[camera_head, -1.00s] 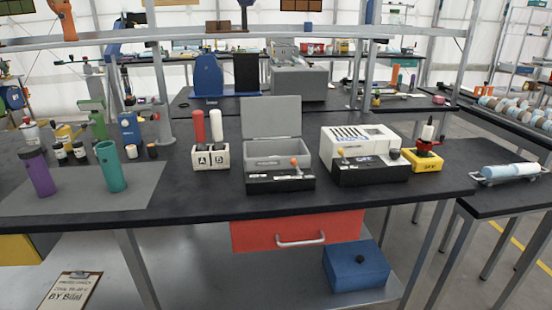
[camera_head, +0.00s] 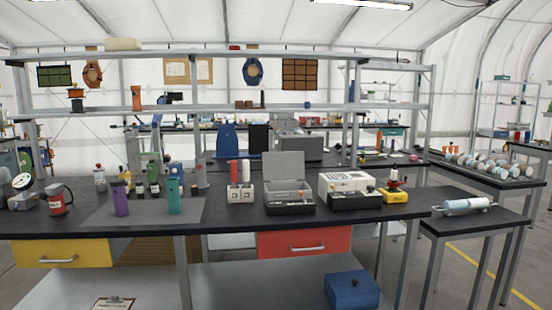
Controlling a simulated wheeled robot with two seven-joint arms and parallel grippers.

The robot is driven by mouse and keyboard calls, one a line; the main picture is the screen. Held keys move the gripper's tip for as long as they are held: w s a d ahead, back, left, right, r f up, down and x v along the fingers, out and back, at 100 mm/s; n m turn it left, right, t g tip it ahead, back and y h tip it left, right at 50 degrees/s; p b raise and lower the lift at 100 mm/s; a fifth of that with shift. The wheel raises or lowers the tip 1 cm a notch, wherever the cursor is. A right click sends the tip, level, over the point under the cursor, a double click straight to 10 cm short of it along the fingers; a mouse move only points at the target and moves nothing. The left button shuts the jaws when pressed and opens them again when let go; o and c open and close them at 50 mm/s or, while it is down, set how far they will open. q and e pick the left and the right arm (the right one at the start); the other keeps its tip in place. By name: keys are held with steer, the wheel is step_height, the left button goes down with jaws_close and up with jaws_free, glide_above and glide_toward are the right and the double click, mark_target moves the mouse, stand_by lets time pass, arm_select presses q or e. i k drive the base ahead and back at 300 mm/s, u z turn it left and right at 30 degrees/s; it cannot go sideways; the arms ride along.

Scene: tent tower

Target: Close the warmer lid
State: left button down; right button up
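The warmer (camera_head: 290,208) is a grey box with a black front panel on the dark workbench. Its grey lid (camera_head: 284,165) stands open, upright at the back edge of the box. A small orange-tipped knob or lever shows on its front right. Neither of my grippers is in view.
A white A/B block (camera_head: 241,193) with red and white cylinders stands left of the warmer. A white-and-black device (camera_head: 348,190) and a yellow-based item (camera_head: 394,196) stand right. Purple (camera_head: 120,198) and teal (camera_head: 173,195) bottles are on a grey mat. A shelf crosses above the bench.

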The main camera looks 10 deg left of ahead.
mark_target(277, 167)
steer(key=z, duration=0.55)
steer(key=i, duration=1.45)
steer(key=u, duration=0.55)
